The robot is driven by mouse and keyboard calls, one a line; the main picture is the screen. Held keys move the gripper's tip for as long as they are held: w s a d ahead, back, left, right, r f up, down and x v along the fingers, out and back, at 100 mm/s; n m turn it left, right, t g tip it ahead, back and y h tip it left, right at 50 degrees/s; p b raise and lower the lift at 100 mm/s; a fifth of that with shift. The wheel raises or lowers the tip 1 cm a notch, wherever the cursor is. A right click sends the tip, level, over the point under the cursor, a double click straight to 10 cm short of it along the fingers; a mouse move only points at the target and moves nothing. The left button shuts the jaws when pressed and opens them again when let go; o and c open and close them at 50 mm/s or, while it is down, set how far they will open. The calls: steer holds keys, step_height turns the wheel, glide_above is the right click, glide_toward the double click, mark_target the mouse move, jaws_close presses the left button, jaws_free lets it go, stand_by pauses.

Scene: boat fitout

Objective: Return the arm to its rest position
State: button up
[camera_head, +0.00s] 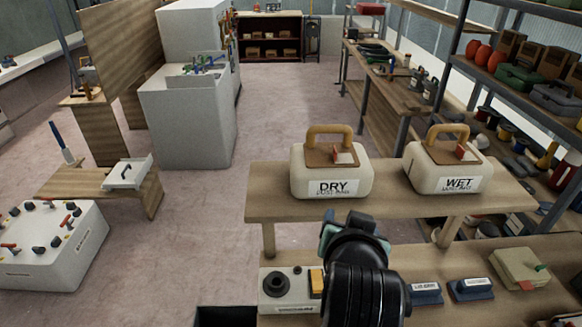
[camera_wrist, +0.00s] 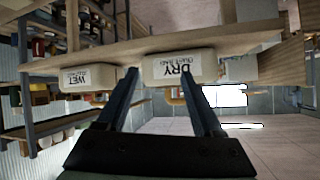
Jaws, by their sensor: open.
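My arm reaches up from the bottom of the head view, its black wrist (camera_head: 362,265) in front of the shelf. My gripper (camera_wrist: 160,76) shows in the wrist view with its two dark fingers spread apart and nothing between them. Its fingertips are not clearly visible in the head view. A cream box labelled DRY (camera_head: 331,181) stands on the raised shelf just beyond my wrist. In the wrist view, which is upside down, the DRY box (camera_wrist: 180,69) lies beyond the fingers, seemingly apart from them.
A cream box labelled WET (camera_head: 447,177) stands right of DRY on the wooden shelf (camera_head: 265,204). Below are a switch box (camera_head: 288,293), blue labelled blocks (camera_head: 470,289) and a beige case (camera_head: 518,268). Metal racks (camera_head: 455,45) line the right.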

steer(key=a+r+n+t+b, duration=0.1)
steer(key=a+r+t, duration=0.15)
steer(key=r, duration=0.45)
steer(key=a+r+t, duration=0.1)
steer(key=r+t, duration=0.2)
steer(key=r, duration=0.4)
steer(key=s+a+r+n+t+b, duration=0.1)
steer(key=s+a+r+t, duration=0.1)
steer(key=r, duration=0.5)
steer(key=s+a+r+n+t+y, duration=0.1)
steer(key=s+a+r+t, duration=0.1)
steer(key=s+r+t, duration=0.3)
steer(key=s+a+r+n+t+y+b, duration=0.1)
steer(key=s+r+t, duration=0.2)
steer(key=r, duration=0.6)
steer(key=shift+s+a+r+b, duration=0.3)
steer(key=shift+s+a+r, duration=0.1)
steer(key=shift+s, duration=0.85)
steer(key=shift+f, duration=0.15)
